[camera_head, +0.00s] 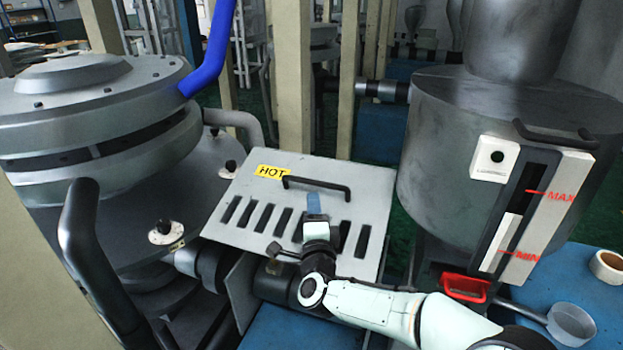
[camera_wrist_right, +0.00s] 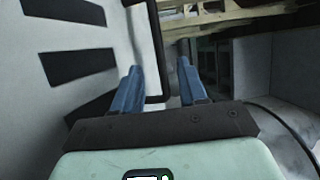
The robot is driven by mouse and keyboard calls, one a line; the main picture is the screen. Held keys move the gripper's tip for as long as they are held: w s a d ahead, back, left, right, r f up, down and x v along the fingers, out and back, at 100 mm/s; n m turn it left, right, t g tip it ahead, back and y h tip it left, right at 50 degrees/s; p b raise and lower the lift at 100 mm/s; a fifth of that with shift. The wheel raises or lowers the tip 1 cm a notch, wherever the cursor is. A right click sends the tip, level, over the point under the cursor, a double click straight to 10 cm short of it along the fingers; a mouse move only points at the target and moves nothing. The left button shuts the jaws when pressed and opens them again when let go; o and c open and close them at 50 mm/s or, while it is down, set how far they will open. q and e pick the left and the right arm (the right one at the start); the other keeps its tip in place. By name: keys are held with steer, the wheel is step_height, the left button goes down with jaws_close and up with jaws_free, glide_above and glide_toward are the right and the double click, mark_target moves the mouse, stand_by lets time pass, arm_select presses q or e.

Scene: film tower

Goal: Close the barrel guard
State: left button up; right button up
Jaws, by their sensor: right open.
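The barrel guard (camera_head: 378,185) is a light grey metal plate with a row of dark slots, a yellow HOT label (camera_head: 272,171) and a black bar handle (camera_head: 318,183). It sits tilted in the middle of the head view; its slotted face fills the left of the right wrist view (camera_wrist_right: 70,50). My right gripper (camera_head: 314,203) is over the slotted face, just below the handle. In the right wrist view, its blue fingers (camera_wrist_right: 160,88) are apart, and the dark handle (camera_wrist_right: 158,50) shows in the gap, seemingly ahead of the tips. Contact cannot be told. My left gripper is out of view.
A large grey round die (camera_head: 90,125) with a blue hose (camera_head: 213,50) stands at left. A metal hopper (camera_head: 440,150) with a MAX/MIN level gauge (camera_head: 520,210) stands at right. A red part (camera_head: 465,286), a tape roll (camera_head: 610,266) and a scoop (camera_head: 570,323) are at lower right.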

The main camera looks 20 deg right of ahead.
mark_target(312, 184)
steer(key=p+x, duration=0.3)
steer(key=x, duration=0.7)
steer(key=shift+w+d, duration=0.1)
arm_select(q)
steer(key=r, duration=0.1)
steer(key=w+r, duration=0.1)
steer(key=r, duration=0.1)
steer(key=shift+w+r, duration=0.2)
arm_select(e)
jaws_close()
